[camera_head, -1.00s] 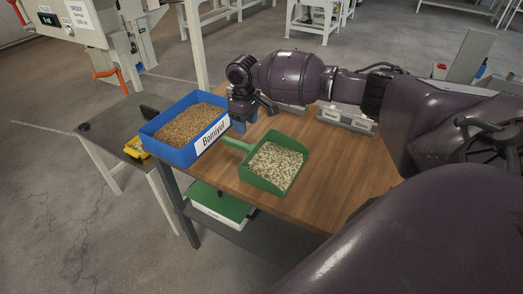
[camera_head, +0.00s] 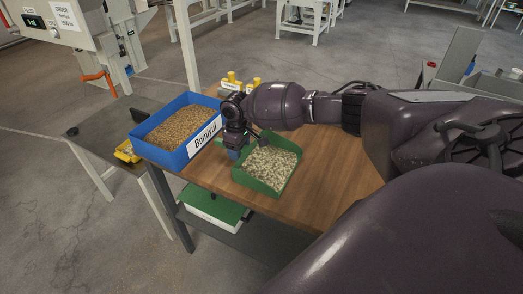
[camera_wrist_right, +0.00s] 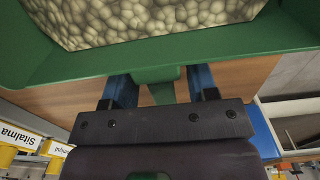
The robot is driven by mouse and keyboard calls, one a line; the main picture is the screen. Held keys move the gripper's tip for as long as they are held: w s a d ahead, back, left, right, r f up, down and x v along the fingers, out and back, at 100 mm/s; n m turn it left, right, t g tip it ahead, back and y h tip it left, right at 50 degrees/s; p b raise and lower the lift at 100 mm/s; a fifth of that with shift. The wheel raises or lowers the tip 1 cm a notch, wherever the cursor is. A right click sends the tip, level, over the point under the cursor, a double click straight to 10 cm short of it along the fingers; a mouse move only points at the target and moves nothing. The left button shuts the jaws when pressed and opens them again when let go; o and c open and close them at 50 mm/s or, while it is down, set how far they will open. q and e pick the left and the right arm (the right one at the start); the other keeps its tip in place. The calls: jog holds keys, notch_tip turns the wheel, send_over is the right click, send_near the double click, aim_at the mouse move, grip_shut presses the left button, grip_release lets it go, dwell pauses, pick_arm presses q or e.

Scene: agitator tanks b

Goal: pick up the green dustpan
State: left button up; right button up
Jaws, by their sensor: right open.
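The green dustpan (camera_head: 257,185) lies on the wooden table and holds pale grains or pellets; its pan also fills the top of the right wrist view (camera_wrist_right: 190,50). My right gripper (camera_head: 235,154) is at the handle side of the pan, pointing down, just right of the blue box. In the right wrist view its two blue fingers (camera_wrist_right: 160,85) are apart, with the green handle (camera_wrist_right: 158,75) between them. I see no clear contact of the fingers with the handle. In the head view the gripper hides most of the handle. My left gripper is not in view.
The table (camera_head: 325,175) is clear right of the dustpan. A green-topped item (camera_head: 215,206) sits on the shelf below.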

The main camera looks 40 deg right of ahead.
jog(key=c, duration=0.9)
grip_shut()
jog(key=shift+r, duration=0.15)
jog(key=shift+r, duration=1.3)
notch_tip(320, 180, up, 17)
jog(key=p, duration=0.1)
